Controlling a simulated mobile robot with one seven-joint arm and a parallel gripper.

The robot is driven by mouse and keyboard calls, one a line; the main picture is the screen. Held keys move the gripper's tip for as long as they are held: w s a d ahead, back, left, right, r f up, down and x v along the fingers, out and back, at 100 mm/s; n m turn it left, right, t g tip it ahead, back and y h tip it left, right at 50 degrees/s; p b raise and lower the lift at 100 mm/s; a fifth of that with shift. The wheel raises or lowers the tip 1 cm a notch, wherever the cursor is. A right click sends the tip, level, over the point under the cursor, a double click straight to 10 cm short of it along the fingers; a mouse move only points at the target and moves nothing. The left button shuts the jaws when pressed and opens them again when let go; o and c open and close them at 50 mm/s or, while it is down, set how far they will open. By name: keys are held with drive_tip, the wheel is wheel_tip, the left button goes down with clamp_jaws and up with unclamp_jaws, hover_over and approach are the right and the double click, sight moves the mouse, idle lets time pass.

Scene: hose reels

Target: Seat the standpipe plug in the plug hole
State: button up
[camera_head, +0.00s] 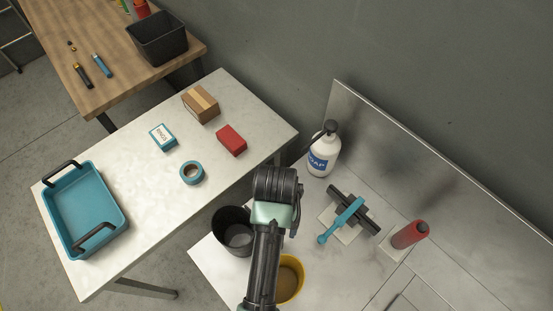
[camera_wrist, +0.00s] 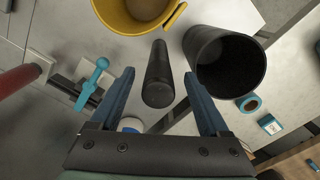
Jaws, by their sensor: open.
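A dark grey cylinder (camera_wrist: 158,72) stands upright on the worktop between my gripper's fingers in the wrist view, apart from both. It may be the standpipe plug, and my arm hides it in the head view. My gripper (camera_wrist: 158,78) is open and empty above it. In the head view my gripper (camera_head: 278,192) is over the worktop between the black and yellow buckets and the soap bottle. A red cylinder (camera_head: 408,236) stands on a pale plate at the right; it also shows in the wrist view (camera_wrist: 18,80). I cannot make out the plug hole.
A soap bottle (camera_head: 322,156), a teal lever on a dark bar (camera_head: 342,220), a black bucket (camera_head: 232,236) and a yellow bucket (camera_head: 296,280) surround my gripper. A side table holds a teal tray (camera_head: 122,195), tape and boxes. A low backsplash (camera_head: 440,175) bounds the worktop.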

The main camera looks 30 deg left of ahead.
drive_tip(key=shift+w+f+p, duration=0.2)
drive_tip(key=shift+f+p, duration=0.6)
drive_tip(key=shift+f, duration=2.15)
clamp_jaws()
drive_tip(key=shift+r, duration=0.1)
